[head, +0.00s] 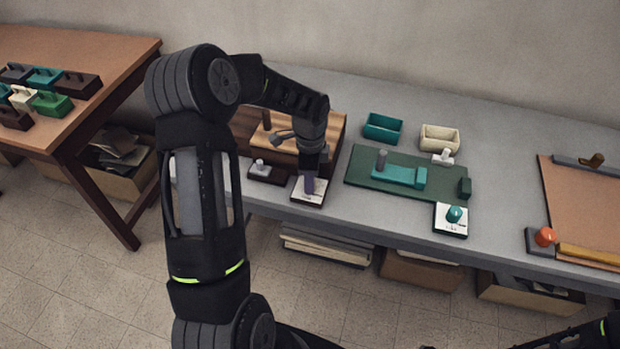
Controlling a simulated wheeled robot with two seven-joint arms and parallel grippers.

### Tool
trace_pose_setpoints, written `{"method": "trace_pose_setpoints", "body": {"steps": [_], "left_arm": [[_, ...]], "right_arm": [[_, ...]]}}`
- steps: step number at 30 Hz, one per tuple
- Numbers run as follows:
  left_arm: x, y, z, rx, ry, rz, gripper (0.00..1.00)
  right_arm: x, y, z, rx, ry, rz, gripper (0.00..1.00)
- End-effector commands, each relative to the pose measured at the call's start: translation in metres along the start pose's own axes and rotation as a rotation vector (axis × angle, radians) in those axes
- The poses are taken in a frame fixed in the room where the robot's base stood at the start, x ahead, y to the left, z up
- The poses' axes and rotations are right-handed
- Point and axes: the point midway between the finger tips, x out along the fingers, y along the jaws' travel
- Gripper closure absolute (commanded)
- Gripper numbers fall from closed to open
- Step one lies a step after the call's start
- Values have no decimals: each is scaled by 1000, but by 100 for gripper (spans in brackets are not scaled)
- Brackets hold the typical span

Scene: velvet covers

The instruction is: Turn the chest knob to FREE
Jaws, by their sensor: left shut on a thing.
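The wooden chest (335,128) stands on the grey bench, partly hidden behind my left arm. In front of it is a small white plate (301,197) with a purple knob (309,186) standing on it. My left gripper (311,174) points down over this plate and is shut on the purple knob. The gripper hides the knob's top, and the plate's markings are too small to read. Part of my right arm shows at the lower right corner, but its gripper is out of view.
Left of the plate is a dark block with a pale knob (260,165). To the right are a green board (358,180), a teal-knobbed plate (450,229), a teal bin (382,128), a cream bin (440,138) and an orange knob (545,237). A brown table (105,55) holds several coloured blocks.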

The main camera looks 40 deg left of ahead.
Motion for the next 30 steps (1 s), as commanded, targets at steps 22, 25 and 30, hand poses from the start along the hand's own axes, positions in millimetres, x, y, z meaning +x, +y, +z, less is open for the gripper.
{"method": "trace_pose_setpoints", "body": {"steps": [22, 25, 30], "left_arm": [[0, 0, 0, 14, 0, -1, 46], [0, 0, 0, 14, 0, -1, 46], [0, 0, 0, 10, 0, -1, 46]], "right_arm": [[0, 0, 0, 0, 0, 0, 64], [0, 0, 0, 0, 0, 0, 64], [0, 0, 0, 0, 0, 0, 64]]}}
